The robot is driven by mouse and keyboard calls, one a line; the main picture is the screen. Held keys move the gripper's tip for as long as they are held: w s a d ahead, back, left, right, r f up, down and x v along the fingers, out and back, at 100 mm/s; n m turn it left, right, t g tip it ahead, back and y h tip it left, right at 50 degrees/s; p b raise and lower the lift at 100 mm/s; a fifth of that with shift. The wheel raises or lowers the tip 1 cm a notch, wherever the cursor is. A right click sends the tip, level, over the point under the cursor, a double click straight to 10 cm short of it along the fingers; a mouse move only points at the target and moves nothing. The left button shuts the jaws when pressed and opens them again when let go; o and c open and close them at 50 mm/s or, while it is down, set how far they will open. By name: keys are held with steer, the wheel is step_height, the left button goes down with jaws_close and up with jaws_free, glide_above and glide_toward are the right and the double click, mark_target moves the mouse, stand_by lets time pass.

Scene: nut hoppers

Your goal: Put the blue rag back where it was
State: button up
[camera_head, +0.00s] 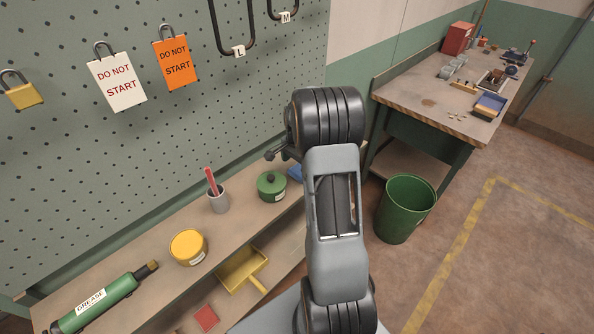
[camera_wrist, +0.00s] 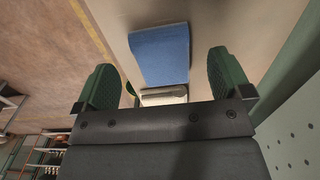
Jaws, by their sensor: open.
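The blue rag (camera_wrist: 160,52) shows in the wrist view as a flat, folded-looking piece against a beige surface (camera_wrist: 205,20). It lies ahead of my gripper (camera_wrist: 164,78), between the lines of its two green fingers. The fingers are wide apart and neither appears to touch the rag. A small pale piece shows at the rag's near edge; I cannot tell what it is. In the head view only a bit of the blue rag (camera_head: 295,173) shows on the shelf, beside the green pot; my arm hides the rest.
The shelf holds a green lidded pot (camera_head: 271,187), a grey cup (camera_head: 217,199) with a red stick, a yellow tin (camera_head: 188,247) and a grease tube (camera_head: 104,301). A yellow scoop (camera_head: 242,270) lies below. The pegboard (camera_head: 150,150) rises behind. A green bin (camera_head: 405,208) stands right.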

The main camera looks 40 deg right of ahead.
mark_target(297, 172)
steer(key=s+a+r+n+t, duration=0.1)
steer(key=a+r+n, duration=0.15)
steer(key=r, duration=0.35)
steer(key=s+a+r+n, duration=0.1)
steer(key=a+r, duration=0.2)
steer(key=r, duration=0.4)
steer(key=s+a+r+n+t, duration=0.2)
steer(key=s+a+n+t, duration=0.1)
steer(key=s+a+n, duration=0.9)
steer(key=shift+s+a+t+b, duration=0.3)
steer(key=shift+s+a+b, duration=0.1)
steer(key=shift+s+a, duration=1.35)
steer(key=shift+n, duration=0.25)
